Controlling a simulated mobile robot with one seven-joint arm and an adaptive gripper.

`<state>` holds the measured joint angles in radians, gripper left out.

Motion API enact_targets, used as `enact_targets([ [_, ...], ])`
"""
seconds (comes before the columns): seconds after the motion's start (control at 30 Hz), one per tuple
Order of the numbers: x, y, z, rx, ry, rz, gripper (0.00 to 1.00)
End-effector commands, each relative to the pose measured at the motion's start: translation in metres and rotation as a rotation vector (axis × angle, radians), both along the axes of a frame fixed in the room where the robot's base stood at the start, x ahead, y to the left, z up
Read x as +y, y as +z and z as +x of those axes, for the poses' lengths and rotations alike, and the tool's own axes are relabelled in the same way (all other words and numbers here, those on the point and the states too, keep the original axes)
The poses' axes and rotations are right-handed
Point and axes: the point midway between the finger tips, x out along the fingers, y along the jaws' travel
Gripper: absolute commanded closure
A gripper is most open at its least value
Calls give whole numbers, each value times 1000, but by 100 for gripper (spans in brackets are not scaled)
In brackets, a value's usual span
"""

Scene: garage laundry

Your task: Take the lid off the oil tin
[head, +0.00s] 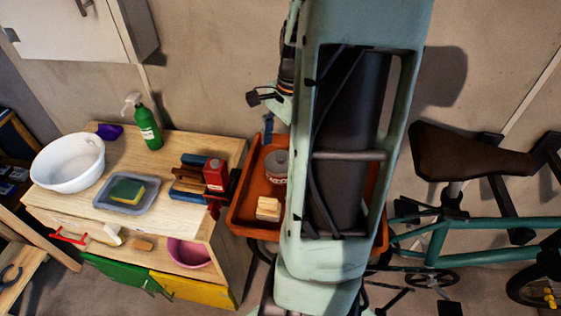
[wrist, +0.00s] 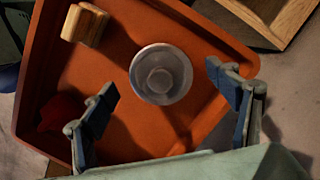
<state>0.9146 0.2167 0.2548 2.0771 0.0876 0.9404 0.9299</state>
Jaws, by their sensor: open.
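The oil tin (head: 277,166), a round grey tin with a red and white label, stands upright in the orange tray. In the wrist view I look down on its grey round lid (wrist: 143,83), which has a raised knob (wrist: 160,80) in the middle. The lid sits on the tin. My gripper (wrist: 161,77) is open and empty, its two blue-padded fingers spread either side of the lid in the picture, with no visible contact. In the head view my arm hides most of the gripper; only a bit of blue finger shows above the tray.
The orange tray (head: 243,214) also holds a wooden block (head: 268,209). A red container (head: 215,175) stands on the wooden cabinet (head: 180,150) left of the tray, near a green bottle (head: 148,128), a white basin (head: 68,162) and a sponge dish. A bicycle (head: 470,240) is at right.

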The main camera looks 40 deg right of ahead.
Motion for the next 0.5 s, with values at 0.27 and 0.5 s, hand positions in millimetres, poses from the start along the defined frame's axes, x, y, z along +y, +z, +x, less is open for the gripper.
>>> enact_targets([
  [0.27,2,-16,0,-1,-2,0,20],
  [0.5,2,-15,0,-1,-2,-1,34],
])
